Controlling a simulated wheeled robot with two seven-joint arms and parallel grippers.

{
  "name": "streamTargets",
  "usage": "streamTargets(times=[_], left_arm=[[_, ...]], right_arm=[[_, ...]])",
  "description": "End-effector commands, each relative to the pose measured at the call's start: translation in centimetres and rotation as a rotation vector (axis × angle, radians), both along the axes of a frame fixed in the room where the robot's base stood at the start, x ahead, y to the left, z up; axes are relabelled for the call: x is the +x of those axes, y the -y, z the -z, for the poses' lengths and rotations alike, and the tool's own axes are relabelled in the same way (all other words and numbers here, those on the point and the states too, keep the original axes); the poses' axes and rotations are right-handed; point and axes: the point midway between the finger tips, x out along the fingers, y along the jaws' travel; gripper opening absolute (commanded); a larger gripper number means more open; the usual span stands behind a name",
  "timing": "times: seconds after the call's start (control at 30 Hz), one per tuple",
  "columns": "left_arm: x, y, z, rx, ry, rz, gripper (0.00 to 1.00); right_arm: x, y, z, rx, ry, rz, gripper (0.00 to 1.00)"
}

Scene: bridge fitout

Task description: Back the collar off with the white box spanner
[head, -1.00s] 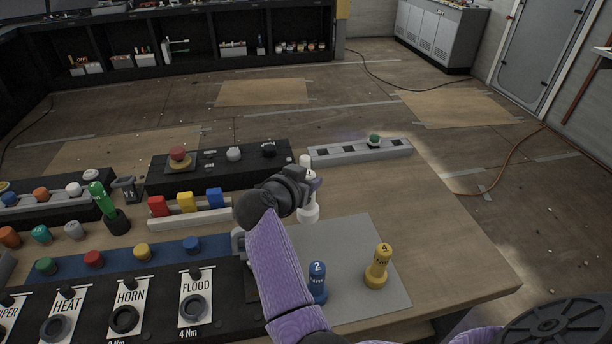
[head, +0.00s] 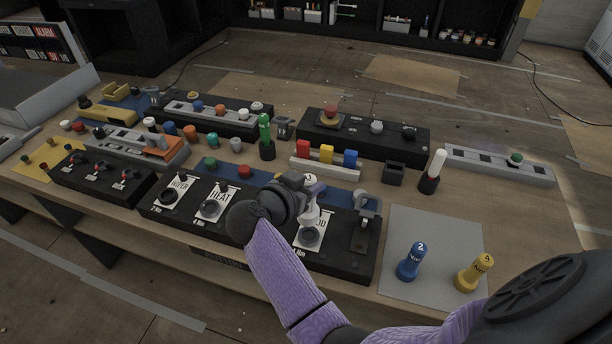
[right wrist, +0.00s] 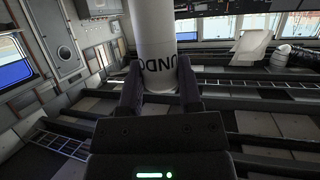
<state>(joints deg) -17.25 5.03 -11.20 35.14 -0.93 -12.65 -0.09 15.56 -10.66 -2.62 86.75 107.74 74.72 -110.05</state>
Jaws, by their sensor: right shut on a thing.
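My right gripper (head: 312,192) is shut on the white box spanner (head: 309,216) above the black panel (head: 345,262). In the right wrist view the spanner (right wrist: 154,35) is a thick white cylinder with dark "UNDO" lettering, between the two fingers (right wrist: 159,88). Its lower end in the head view is close over the dark round FLOOD collar (head: 310,237); I cannot tell whether they touch. The FLOOD label is partly covered by the spanner. The HEAT collar (head: 211,208) is in the open to the left; HORN is hidden behind my gripper. My left gripper is not in view.
A blue "2" spanner (head: 410,262) and a yellow "4" spanner (head: 474,272) stand on the grey mat (head: 437,230). A white-handled tool (head: 437,165) and a green one (head: 265,132) stand in black holders. A black holder (head: 393,172) is empty. Control boxes crowd the back.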

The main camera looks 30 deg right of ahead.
Motion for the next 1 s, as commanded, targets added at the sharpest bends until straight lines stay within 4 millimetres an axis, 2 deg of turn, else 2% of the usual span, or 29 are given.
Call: streamTargets(times=[0.17, 0.3, 0.4, 0.6, 0.8, 1.0], left_arm=[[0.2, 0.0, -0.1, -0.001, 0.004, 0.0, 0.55], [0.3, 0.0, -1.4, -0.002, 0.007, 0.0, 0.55], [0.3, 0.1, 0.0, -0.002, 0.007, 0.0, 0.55], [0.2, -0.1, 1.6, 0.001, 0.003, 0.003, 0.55], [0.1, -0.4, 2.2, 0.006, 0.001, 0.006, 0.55], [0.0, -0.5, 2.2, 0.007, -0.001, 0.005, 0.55]], right_arm=[[0.0, 0.0, -0.1, -0.001, 0.0, 0.0, 0.0], [0.0, 0.0, -0.5, 0.001, -0.001, -0.001, 0.0], [0.0, 0.0, 1.7, -0.001, -0.002, -0.001, 0.0], [0.0, 0.0, 4.9, -0.001, -0.001, -0.002, 0.0], [0.0, 0.0, 6.3, 0.0, 0.002, -0.001, 0.0], [0.0, 0.0, 6.5, -0.001, 0.001, -0.001, 0.0]])
